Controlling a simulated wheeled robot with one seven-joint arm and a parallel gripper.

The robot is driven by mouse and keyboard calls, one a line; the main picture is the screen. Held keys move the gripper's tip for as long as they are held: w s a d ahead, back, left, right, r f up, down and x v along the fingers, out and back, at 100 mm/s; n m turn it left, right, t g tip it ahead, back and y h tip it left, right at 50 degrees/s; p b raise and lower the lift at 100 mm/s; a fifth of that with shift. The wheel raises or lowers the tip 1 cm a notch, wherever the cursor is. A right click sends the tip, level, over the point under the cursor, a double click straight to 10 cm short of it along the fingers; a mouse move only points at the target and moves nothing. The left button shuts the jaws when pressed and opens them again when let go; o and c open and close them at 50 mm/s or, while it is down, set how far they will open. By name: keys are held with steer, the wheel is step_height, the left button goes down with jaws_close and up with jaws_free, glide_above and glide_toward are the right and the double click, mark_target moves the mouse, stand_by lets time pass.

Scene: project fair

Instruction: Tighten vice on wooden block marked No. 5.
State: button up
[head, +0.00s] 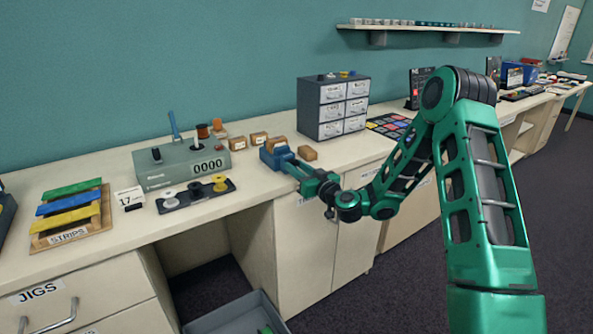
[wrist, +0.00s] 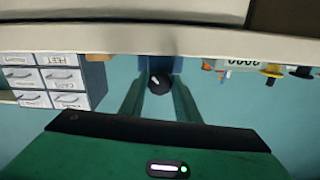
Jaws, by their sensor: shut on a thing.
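The blue vice (head: 269,161) stands at the front edge of the bench, and its blue body also shows in the wrist view (wrist: 178,66). A wooden block (head: 277,142) sits at the top of the vice, seemingly between its jaws; I cannot read its number. My gripper (head: 293,170) reaches the vice from the front right. In the wrist view my gripper (wrist: 159,88) has its two fingers on either side of a round black knob (wrist: 159,81) with a white mark, shut on it. The knob is hidden in the head view.
Small wooden blocks stand left (head: 237,143) and right (head: 307,153) of the vice. A grey counter box (head: 180,165) reading 0000 and a black spool tray (head: 197,194) lie left. A grey drawer cabinet (head: 334,105) stands behind right. A grey bin (head: 235,314) is below on the floor.

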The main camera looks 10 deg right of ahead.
steer(key=m, duration=0.7)
steer(key=shift+d, duration=0.1)
steer(key=m, duration=1.1)
steer(key=shift+m, duration=0.4)
steer(key=m, duration=0.5)
steer(key=shift+s, duration=0.1)
steer(key=shift+f, duration=0.1)
steer(key=o, duration=0.9)
steer(key=shift+c, duration=0.2)
steer(key=shift+o, duration=0.9)
steer(key=v, duration=1)
steer(key=shift+s, duration=0.3)
